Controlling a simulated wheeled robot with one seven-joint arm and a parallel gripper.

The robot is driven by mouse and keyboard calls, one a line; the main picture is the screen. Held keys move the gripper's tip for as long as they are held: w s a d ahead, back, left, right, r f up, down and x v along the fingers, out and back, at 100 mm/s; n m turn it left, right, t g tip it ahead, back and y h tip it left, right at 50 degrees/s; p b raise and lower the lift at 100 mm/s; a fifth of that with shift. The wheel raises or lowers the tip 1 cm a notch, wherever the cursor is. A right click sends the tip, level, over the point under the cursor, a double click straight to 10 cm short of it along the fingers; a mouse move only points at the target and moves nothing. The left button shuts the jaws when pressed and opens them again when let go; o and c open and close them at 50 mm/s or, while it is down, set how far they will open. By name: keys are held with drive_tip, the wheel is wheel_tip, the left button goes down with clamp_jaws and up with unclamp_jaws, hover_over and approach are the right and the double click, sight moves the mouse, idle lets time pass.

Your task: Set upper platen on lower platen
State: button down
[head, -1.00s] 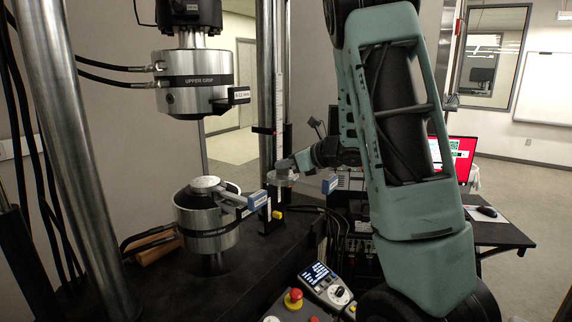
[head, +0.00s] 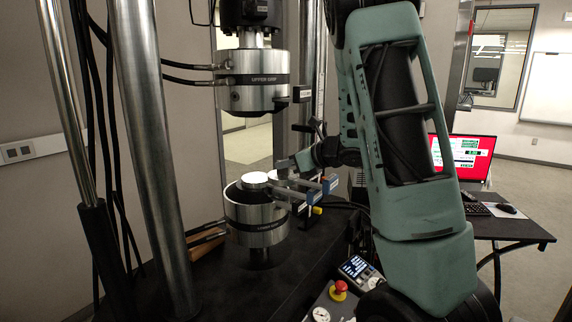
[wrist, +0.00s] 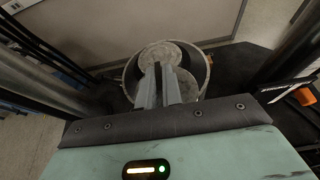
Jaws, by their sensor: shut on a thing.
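My gripper (head: 284,164) comes in from the right, just above and right of the lower platen. It is shut on the upper platen (head: 276,174), a small round disc partly hidden by the fingers. The two discs overlap in that view; I cannot tell the height gap.
The upper grip (head: 260,80) hangs above the lower grip. Thick steel columns (head: 150,150) stand at left. A control pendant (head: 358,270) and red button (head: 339,289) sit at front right.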

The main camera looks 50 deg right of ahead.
sight(272, 172)
drive_tip(key=shift+w+a+r, duration=0.15)
drive_tip(key=shift+w+a, duration=0.2)
drive_tip(key=shift+w, duration=0.1)
drive_tip(key=shift+w+a+p, duration=0.15)
drive_tip(key=shift+w+p, duration=0.35)
drive_tip(key=shift+w, duration=0.4)
drive_tip(key=shift+w+a+p, duration=0.15)
drive_tip(key=shift+w+p, duration=0.35)
drive_tip(key=shift+w, duration=0.35)
drive_tip(key=shift+w+a+f+p, duration=0.15)
drive_tip(key=shift+w+p, duration=0.5)
drive_tip(key=shift+w, duration=0.65)
drive_tip(key=shift+w+a+f+p, duration=0.15)
drive_tip(key=shift+w+p, duration=0.45)
drive_tip(key=shift+w, duration=0.65)
drive_tip(key=shift+r+b, duration=0.1)
drive_tip(key=shift+b, duration=0.5)
drive_tip(key=shift+f+b, duration=0.35)
drive_tip(key=shift+b, duration=0.45)
